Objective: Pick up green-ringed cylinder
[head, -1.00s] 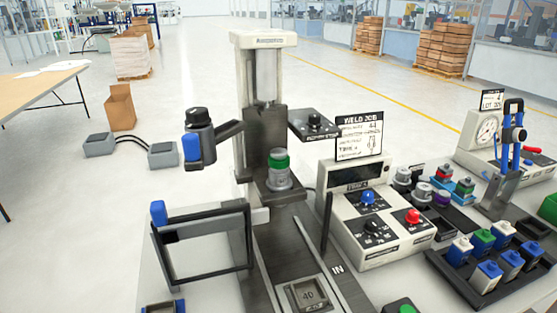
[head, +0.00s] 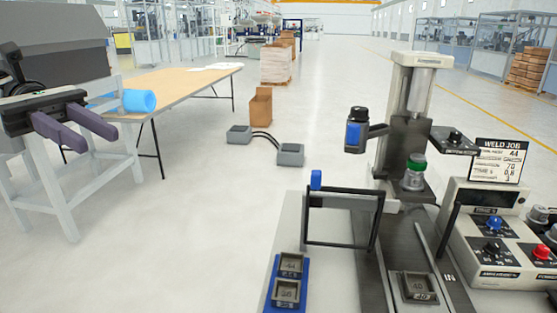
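The green-ringed cylinder (head: 413,176) is a small grey metal cylinder with a green band near its top. It stands upright on the dark platform of the welding press (head: 408,100), right of centre in the head view. My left gripper (head: 97,142) is at the far left, high over the floor and in front of the wooden table. Its two dark purple fingers are apart with nothing between them. It is far from the cylinder. My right gripper is not in view.
A black frame with a blue knob (head: 316,180) stands left of the press. A blue tray (head: 270,288) with two numbered blocks is in front. A control box (head: 487,243) is at the right.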

